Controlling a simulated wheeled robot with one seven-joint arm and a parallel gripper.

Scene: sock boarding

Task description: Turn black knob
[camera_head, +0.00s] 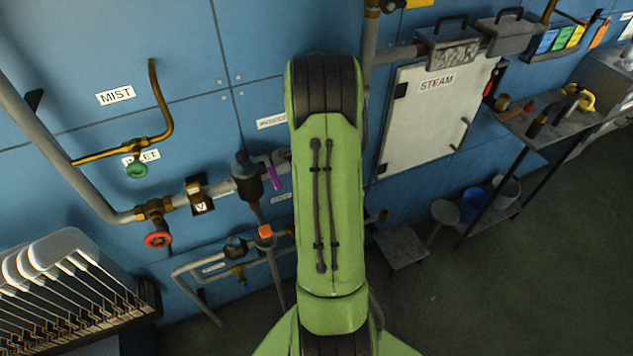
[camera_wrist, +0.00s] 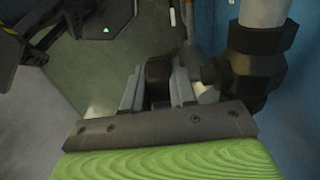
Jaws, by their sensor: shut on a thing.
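The black knob (camera_wrist: 158,72) shows in the wrist view between the two grey fingers of my gripper (camera_wrist: 158,88). My gripper is shut on it, with a finger on either side. To the right of the knob stands a bulky black fitting (camera_wrist: 256,62) on a pale pipe, close beside the right finger. In the head view a black regulator-like body (camera_head: 246,176) sits on the wall piping just left of my green arm. My arm hides most of the gripper and the knob there.
A red handwheel (camera_head: 158,239) and a green handwheel (camera_head: 137,170) sit on pipes at the left. A purple tag (camera_head: 273,177) hangs beside the black body. A rack of pale boards (camera_head: 50,262) stands at lower left. A steam cabinet (camera_head: 432,118) and a side table (camera_head: 545,122) are at the right.

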